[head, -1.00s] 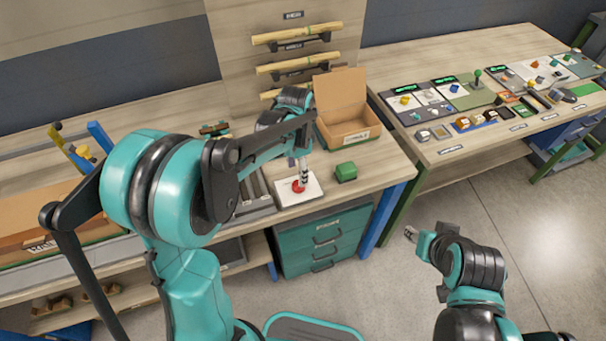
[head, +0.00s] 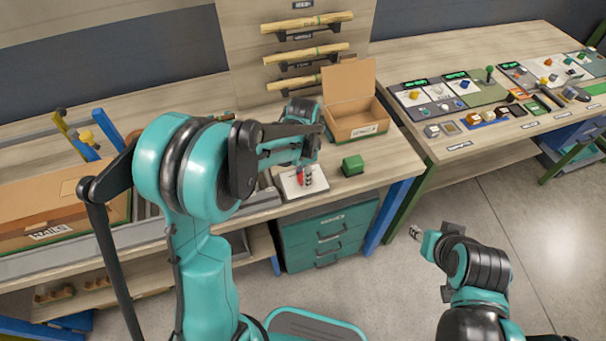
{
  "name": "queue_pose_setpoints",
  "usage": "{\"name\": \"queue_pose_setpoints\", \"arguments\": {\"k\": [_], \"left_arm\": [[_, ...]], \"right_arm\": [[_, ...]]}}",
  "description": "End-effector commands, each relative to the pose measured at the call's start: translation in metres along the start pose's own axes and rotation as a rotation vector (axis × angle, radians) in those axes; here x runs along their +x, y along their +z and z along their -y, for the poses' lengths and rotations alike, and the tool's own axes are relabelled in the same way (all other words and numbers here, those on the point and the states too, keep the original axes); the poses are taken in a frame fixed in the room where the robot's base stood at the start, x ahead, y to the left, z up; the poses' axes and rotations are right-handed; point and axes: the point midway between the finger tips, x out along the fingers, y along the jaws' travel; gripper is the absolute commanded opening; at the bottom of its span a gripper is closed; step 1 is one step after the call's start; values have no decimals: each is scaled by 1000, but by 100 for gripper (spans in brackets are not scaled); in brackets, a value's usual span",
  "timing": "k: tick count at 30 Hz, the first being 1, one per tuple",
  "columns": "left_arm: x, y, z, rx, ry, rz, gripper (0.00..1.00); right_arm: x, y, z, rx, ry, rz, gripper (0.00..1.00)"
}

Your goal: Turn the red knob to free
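The red knob (head: 299,179) sits on a white plate (head: 290,191) at the front edge of the wooden bench. My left gripper (head: 307,182) points down at the knob, with its fingertips right beside or on it. The fingers are small here and partly overlap the knob, so I cannot tell whether they grip it. The knob's marking and its angle are too small to read. My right gripper (head: 416,233) hangs over the floor, away from the bench, and holds nothing that I can see.
A green block (head: 352,165) stands just right of the plate. An open cardboard box (head: 352,122) stands behind it. A teal drawer unit (head: 328,238) is under the bench. A second bench (head: 482,151) with several control panels is at the right.

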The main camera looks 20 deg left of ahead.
Motion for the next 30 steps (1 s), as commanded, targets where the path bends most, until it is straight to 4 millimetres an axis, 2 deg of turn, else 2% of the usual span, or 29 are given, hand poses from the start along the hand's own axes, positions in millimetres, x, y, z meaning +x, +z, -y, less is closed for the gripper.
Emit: {"name": "queue_pose_setpoints", "arguments": {"k": [8, 14, 30], "left_arm": [[0, 0, 0, -26, 0, 0, 6], [0, 0, 0, -118, 0, 0, 6], [0, 0, -2, -602, 0, 0, 6]], "right_arm": [[0, 0, 0, 0, 0, 0, 40], [0, 0, 0, 0, 0, 0, 40], [1, 1, 0, 0, 0, 0, 40]]}}
